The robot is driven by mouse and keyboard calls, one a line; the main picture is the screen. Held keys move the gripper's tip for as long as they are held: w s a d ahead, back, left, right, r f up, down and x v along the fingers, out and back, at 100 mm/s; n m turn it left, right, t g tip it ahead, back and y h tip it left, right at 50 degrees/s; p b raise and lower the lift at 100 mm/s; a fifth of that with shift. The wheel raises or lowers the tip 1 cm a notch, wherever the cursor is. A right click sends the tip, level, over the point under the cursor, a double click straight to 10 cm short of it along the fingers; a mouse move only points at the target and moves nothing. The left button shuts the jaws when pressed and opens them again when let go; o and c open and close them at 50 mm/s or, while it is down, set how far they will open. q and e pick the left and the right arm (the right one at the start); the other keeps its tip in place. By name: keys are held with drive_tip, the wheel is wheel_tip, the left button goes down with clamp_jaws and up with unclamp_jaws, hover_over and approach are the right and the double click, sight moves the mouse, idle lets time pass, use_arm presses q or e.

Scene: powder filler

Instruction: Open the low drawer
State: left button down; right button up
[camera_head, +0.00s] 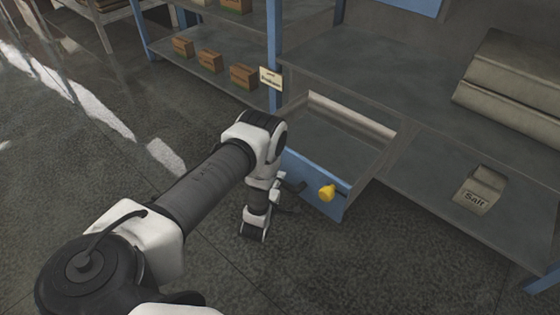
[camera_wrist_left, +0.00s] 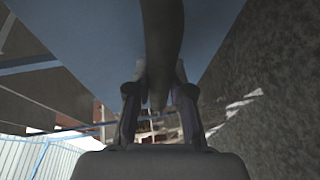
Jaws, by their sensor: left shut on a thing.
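My left gripper (camera_head: 288,192) is at the left part of the drawer front. In the left wrist view, the gripper's two fingers (camera_wrist_left: 160,98) are closed on the dark bar of the handle (camera_wrist_left: 162,40), with the blue drawer front (camera_wrist_left: 90,40) behind it. The arm hides part of the handle in the head view. My right gripper is not in view.
A paper bag labelled Salt (camera_head: 480,190) lies on the low shelf to the right. Large sacks (camera_head: 515,85) lie on the upper surface. Several small brown boxes (camera_head: 210,60) stand on the shelf at the back left. The floor (camera_head: 330,270) before the drawer is clear.

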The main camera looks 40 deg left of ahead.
use_arm(q)
drive_tip(key=c, duration=1)
unclamp_jaws()
drive_tip(key=v, duration=1.2)
